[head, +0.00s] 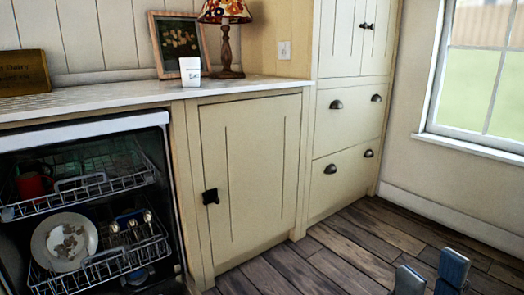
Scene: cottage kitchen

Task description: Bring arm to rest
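The fingertips of my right gripper (431,277) show at the bottom right, above the wood floor. They are two grey-blue pads with a gap between them, and nothing is between them. The rest of the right arm is outside the frame. My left gripper is not in view.
An open dishwasher (82,128) at left has racks holding a red mug (33,185), a plate (64,242) and cutlery. The counter (130,95) bears a lamp (226,45), framed picture (178,42) and white cup (190,72). Cabinet doors are shut. Floor (345,250) is clear.

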